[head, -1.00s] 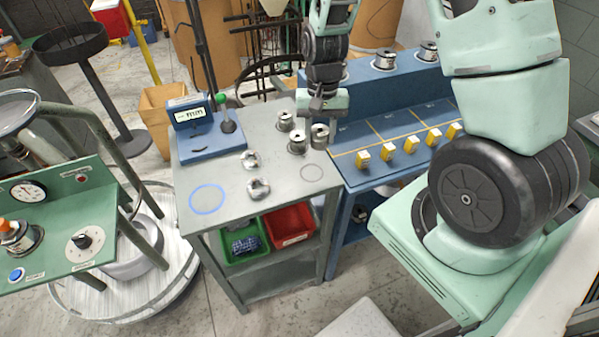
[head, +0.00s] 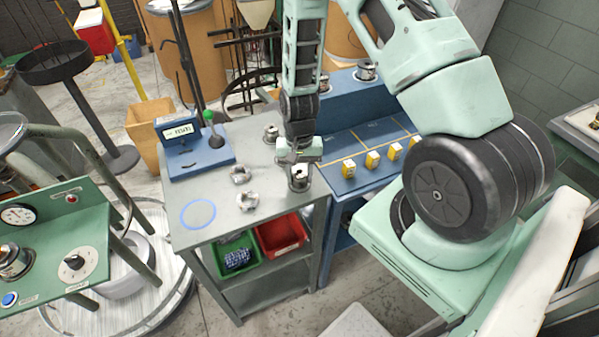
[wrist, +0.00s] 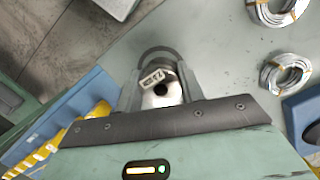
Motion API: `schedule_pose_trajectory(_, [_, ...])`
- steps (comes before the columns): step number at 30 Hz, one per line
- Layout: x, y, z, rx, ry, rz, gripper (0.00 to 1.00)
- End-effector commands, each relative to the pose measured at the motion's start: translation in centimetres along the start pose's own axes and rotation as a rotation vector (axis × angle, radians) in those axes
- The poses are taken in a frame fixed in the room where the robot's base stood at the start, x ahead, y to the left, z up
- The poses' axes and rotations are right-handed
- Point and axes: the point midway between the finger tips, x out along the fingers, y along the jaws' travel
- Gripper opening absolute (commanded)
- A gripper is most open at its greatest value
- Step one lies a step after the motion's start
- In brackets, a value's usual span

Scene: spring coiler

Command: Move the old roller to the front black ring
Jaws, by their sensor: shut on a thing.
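My gripper (head: 299,168) is shut on a metal roller (head: 299,184) near the right front part of the grey table (head: 222,222). In the wrist view the roller (wrist: 157,97) stands between the fingers, with a small label on its top. The dark ring (wrist: 160,49) shows as an arc just beyond the roller there; the roller and gripper hide the rest of it. I cannot tell whether the roller touches the table.
Two wire coils (head: 240,173) (head: 248,201) and a blue ring (head: 198,214) lie to the left. A blue device (head: 182,133) with a display stands at the back left. The blue bench (head: 343,200) with yellow blocks (head: 372,160) adjoins on the right. Green and red bins sit below.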

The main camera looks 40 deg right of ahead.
Motion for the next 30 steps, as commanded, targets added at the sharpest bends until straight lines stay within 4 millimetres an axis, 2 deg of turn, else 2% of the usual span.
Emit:
schedule_pose_trajectory(8, [0.3, 0.0, -0.1, 0.000, 0.000, 0.000, 0.03])
schedule_pose_trajectory(9, [0.3, 0.0, -0.1, 0.000, 0.000, 0.000, 0.44])
schedule_pose_trajectory(11, [0.3, 0.0, -0.1, 0.000, 0.000, 0.000, 0.60])
schedule_pose_trajectory(23, [-0.3, 0.0, -0.1, -0.001, 0.002, -0.001, 0.60])
schedule_pose_trajectory(26, [-1.3, -0.1, -0.1, -0.001, 0.004, -0.001, 0.60])
schedule_pose_trajectory(30, [-3.5, -0.1, -0.2, -0.001, 0.006, -0.002, 0.60])
